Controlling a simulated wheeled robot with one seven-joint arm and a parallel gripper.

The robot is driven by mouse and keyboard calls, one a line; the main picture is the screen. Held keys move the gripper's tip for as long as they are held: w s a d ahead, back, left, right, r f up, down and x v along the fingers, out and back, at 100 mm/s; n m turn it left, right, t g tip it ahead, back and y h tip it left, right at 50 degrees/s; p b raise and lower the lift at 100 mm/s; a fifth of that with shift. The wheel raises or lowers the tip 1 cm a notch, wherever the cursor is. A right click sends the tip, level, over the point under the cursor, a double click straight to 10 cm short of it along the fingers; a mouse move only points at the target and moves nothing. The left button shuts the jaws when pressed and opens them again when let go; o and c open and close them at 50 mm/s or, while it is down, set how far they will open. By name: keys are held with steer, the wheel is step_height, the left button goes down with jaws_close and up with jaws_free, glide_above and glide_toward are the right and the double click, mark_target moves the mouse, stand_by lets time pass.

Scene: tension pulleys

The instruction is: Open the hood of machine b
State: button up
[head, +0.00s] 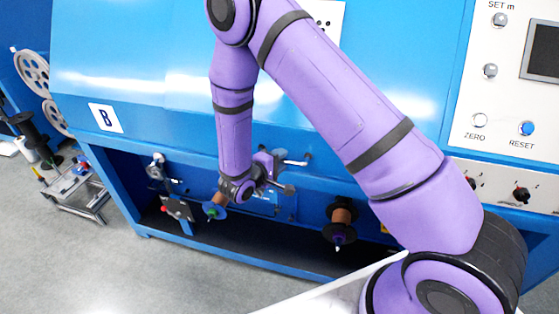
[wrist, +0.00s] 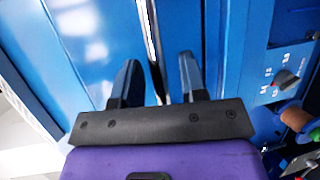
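A control panel with a RESET button (head: 526,128) and a screen (head: 541,50) stands at the right. Spools (head: 340,215) and pulleys (head: 158,168) project from the lower bay. A metal stand (head: 80,190) and white wheels (head: 32,72) are at the left.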

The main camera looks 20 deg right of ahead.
jaws_close()
